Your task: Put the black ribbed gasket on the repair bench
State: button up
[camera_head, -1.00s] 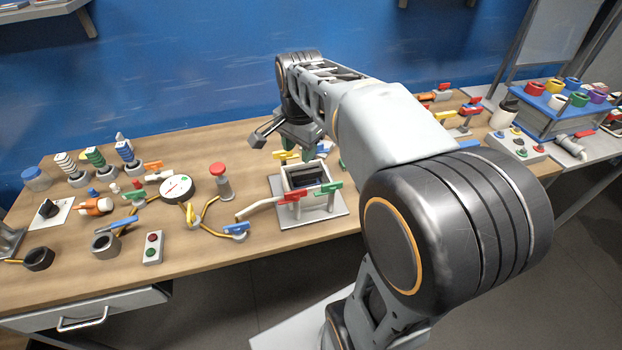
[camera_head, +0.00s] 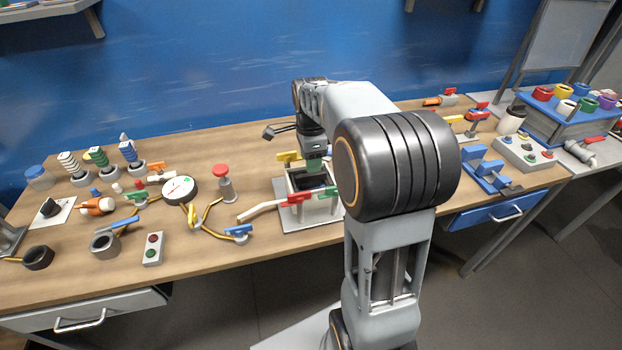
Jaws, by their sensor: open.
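My gripper (camera_head: 314,167) points down over the open white tank (camera_head: 318,208) on the wooden bench. It is open, with its fingertips at the tank's mouth. A dark block (camera_head: 302,183) shows inside the tank, partly hidden by the gripper and the walls. I cannot tell whether this block is the black ribbed gasket, or whether the fingers touch it. No ribs can be made out on either. I cannot tell which surface is the repair bench.
Red and green valve handles (camera_head: 299,198) and a white pipe (camera_head: 262,210) stick out around the tank. A red-knobbed post (camera_head: 223,185) and a round gauge (camera_head: 180,190) stand to its left. Blue brackets (camera_head: 485,168) stand at the right. Bare wood (camera_head: 200,255) lies in front.

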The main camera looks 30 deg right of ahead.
aim_at(311, 177)
jog(key=shift+w+d+f, duration=0.1)
jog(key=shift+f, duration=2.5)
grip_shut()
